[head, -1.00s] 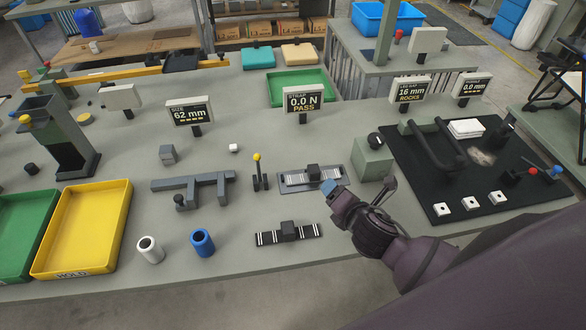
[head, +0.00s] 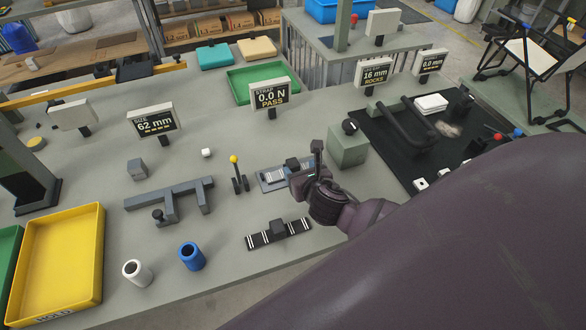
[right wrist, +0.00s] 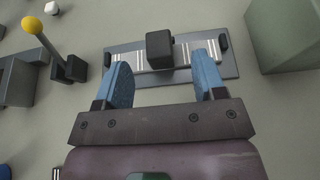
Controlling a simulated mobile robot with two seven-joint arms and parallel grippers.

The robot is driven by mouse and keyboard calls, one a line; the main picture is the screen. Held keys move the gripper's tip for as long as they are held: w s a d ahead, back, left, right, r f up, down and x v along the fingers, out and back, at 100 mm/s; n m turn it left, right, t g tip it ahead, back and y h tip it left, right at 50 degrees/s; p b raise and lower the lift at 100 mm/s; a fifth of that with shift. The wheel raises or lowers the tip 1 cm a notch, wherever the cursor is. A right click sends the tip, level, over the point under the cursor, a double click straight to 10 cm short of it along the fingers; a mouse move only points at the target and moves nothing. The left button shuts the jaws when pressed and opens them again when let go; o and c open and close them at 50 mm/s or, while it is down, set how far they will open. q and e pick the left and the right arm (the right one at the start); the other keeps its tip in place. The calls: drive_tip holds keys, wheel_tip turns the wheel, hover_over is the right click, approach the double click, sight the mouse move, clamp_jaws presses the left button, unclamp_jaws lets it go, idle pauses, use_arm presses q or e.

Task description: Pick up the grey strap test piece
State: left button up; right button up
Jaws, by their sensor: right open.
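The grey strap test piece (right wrist: 185,76) is a light grey band with white stripes and a dark block (right wrist: 160,50) at its middle. It lies on a grey fixture plate (right wrist: 185,95) between dark end posts. In the head view the strap (head: 272,175) is partly hidden by my right gripper (head: 304,172). In the right wrist view my right gripper (right wrist: 161,62) is open, its two blue fingers apart on either side of the block, over the strap. Contact cannot be told. My left gripper is not in view.
A black strap with white stripes (head: 278,234) lies in front of the fixture. A yellow-knobbed lever (head: 237,176) stands left, a green-grey box (head: 348,147) right. The strap display (head: 269,94) reads 0.0 N PASS. Blue (head: 192,257) and white (head: 136,272) cylinders stand near the front edge.

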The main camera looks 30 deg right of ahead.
sight(294, 165)
drive_tip(key=shift+f+x, duration=0.2)
drive_tip(key=shift+x, duration=2.85)
drive_tip(key=shift+a, duration=0.15)
drive_tip(key=shift+c, duration=0.3)
drive_tip(key=shift+s, duration=0.1)
drive_tip(key=c, duration=1)
drive_tip(key=shift+r, duration=0.1)
